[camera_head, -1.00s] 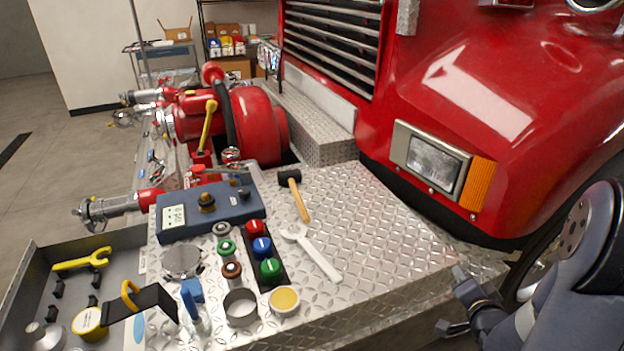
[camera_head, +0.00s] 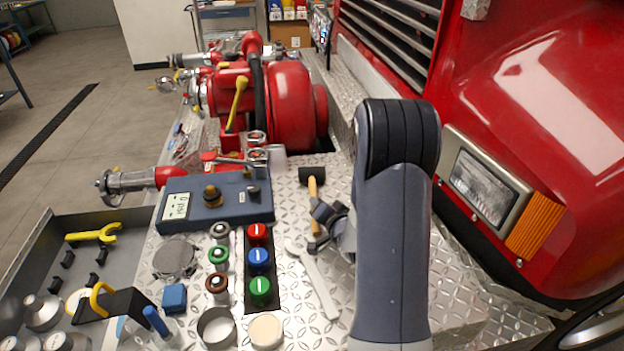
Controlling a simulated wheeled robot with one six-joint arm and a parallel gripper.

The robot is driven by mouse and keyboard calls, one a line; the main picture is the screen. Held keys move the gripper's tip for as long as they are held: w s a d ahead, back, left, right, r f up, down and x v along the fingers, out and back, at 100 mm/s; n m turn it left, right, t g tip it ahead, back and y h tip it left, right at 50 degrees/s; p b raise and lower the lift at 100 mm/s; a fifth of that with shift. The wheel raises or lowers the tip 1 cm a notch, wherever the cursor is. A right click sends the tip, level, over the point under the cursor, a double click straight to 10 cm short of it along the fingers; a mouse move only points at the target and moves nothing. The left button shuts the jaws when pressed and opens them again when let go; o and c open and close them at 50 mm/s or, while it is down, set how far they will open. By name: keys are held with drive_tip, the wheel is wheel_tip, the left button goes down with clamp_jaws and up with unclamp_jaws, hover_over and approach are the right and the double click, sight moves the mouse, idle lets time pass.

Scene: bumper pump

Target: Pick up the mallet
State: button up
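The mallet (camera_head: 312,177) lies on the diamond-plate bumper, its black head at the far end and its wooden handle pointing toward me. My gripper (camera_head: 318,228) has its fingers apart, close over the lower part of the handle. Part of the handle shows between the fingers. I cannot tell whether they touch it. My arm hides the plate to the right of the handle.
A white wrench (camera_head: 314,280) lies just in front of the mallet. A blue gauge box (camera_head: 218,198) and a strip of coloured knobs (camera_head: 259,262) stand to the left. The red pump (camera_head: 290,105) is behind, and the red truck body (camera_head: 545,110) rises at right.

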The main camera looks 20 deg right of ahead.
drive_tip(key=shift+p+x, duration=0.35)
drive_tip(key=shift+x, duration=1.35)
drive_tip(key=shift+r, duration=0.1)
drive_tip(key=shift+c, duration=0.2)
clamp_jaws()
drive_tip(key=shift+r, duration=0.1)
